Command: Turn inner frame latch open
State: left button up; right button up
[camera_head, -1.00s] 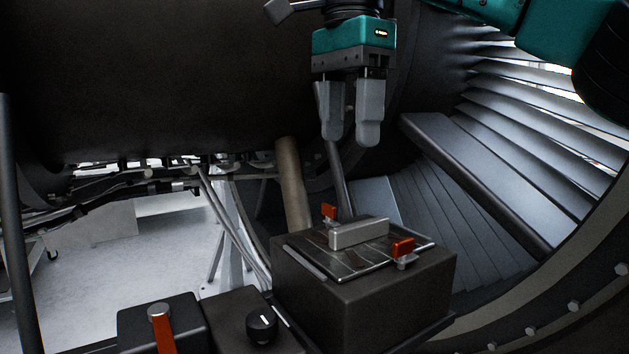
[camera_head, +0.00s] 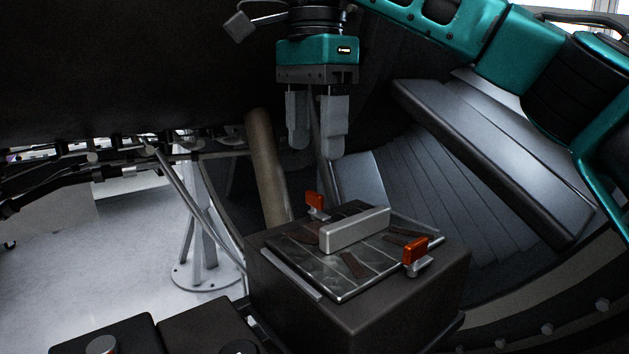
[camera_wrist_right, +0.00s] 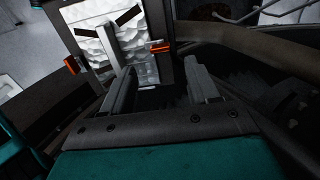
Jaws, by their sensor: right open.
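A dark box (camera_head: 360,300) carries a framed grey panel with a pale bar handle (camera_head: 355,230). Two orange-tabbed latches sit at the panel's edges: a far-left latch (camera_head: 315,200) and a near-right latch (camera_head: 416,250). I cannot tell for certain which is the inner one. My right gripper (camera_head: 316,154) points down, open and empty, above and behind the far-left latch, apart from it. In the right wrist view, the open fingers (camera_wrist_right: 160,72) reach toward the panel; one orange tab (camera_wrist_right: 160,46) shows between and beyond them, another (camera_wrist_right: 72,65) at left. My left gripper is not in view.
A brown pipe (camera_head: 267,165) rises behind the box, left of my right gripper. A large dark casing (camera_head: 120,70) fills the upper left. Grey vanes (camera_head: 440,190) and a slanted beam (camera_head: 500,160) lie behind right. A silver knob (camera_head: 101,345) shows at bottom left.

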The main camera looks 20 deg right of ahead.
aim_at(314, 193)
notch_tip(314, 193, down, 7)
jog(key=shift+r, duration=0.15)
dwell(0.4)
jog(key=c, duration=1)
